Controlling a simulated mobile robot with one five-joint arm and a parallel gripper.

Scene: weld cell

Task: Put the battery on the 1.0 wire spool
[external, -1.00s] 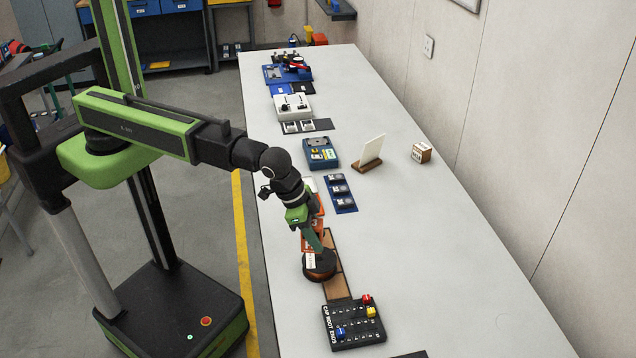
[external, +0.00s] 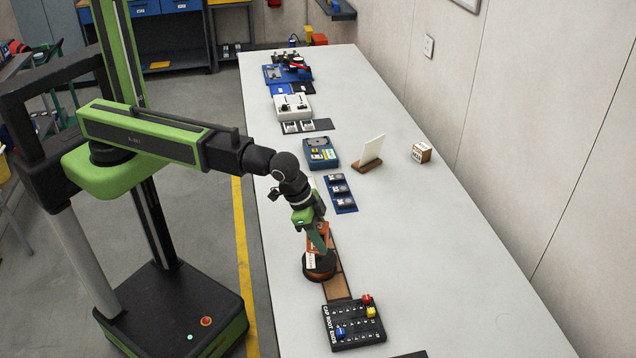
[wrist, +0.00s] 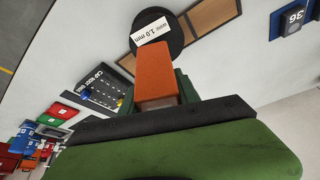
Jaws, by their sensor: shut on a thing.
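The 1.0 wire spool (external: 322,270) is a dark round spool with a white label, lying on the table. Its black disc, labelled 1.0 mm, also shows in the wrist view (wrist: 155,13). My gripper (external: 317,240) is shut on an orange block, the battery (wrist: 155,72), which sits between the green fingers in the wrist view. The battery also shows orange beside the fingers in the external view (external: 325,230). It is over or just beside the spool's far side. I cannot tell whether battery and spool touch. My gripper hides part of the battery.
The spool is on a brown strip (external: 337,288). A black rack (external: 352,327) with red, yellow and blue caps lies in front. A blue tray with dark parts (external: 341,192) lies behind. A white card in a wooden stand (external: 369,152) stands further back. The table's right side is clear.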

